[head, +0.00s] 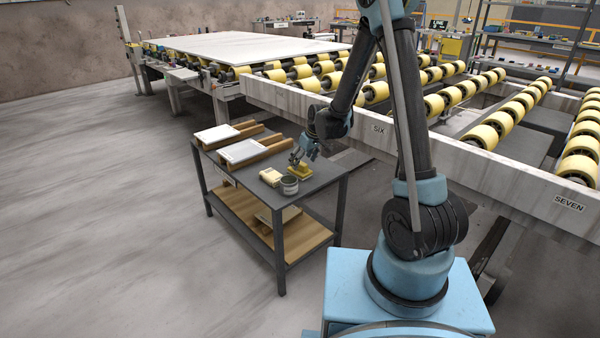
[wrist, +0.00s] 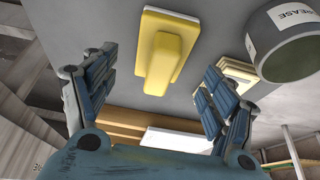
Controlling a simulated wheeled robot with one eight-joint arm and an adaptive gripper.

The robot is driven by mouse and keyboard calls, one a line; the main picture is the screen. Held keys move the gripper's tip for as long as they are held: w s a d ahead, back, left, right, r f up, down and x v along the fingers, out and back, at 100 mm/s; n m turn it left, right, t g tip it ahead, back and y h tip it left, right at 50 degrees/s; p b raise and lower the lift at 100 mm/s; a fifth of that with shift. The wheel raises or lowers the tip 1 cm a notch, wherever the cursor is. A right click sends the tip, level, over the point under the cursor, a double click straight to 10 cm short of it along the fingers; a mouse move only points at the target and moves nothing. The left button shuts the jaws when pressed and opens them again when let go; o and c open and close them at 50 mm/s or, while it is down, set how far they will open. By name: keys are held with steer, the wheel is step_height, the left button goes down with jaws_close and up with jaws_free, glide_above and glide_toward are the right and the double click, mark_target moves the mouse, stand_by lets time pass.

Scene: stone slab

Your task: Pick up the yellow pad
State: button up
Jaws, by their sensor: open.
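The yellow pad (head: 300,170) lies on the grey top of a small table (head: 322,178), near its right end. In the wrist view the yellow pad (wrist: 168,56) shows a flat pale-edged base with a raised yellow block on it. My gripper (head: 300,155) is just above the pad in the head view. In the wrist view my gripper (wrist: 152,66) is open, with one finger on each side of the pad's line and nothing between them. The pad looks apart from both fingers.
A grey can labelled GREASE (wrist: 296,40) stands close to the pad; it also shows in the head view (head: 289,186). A cream stack (head: 270,176) sits beside it. White slabs on wooden blocks (head: 240,151) lie farther left. A roller conveyor (head: 380,130) runs behind the table.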

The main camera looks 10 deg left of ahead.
mark_target(301, 162)
steer(key=shift+x, duration=2.05)
steer(key=shift+a, duration=0.1)
steer(key=c, duration=1.2)
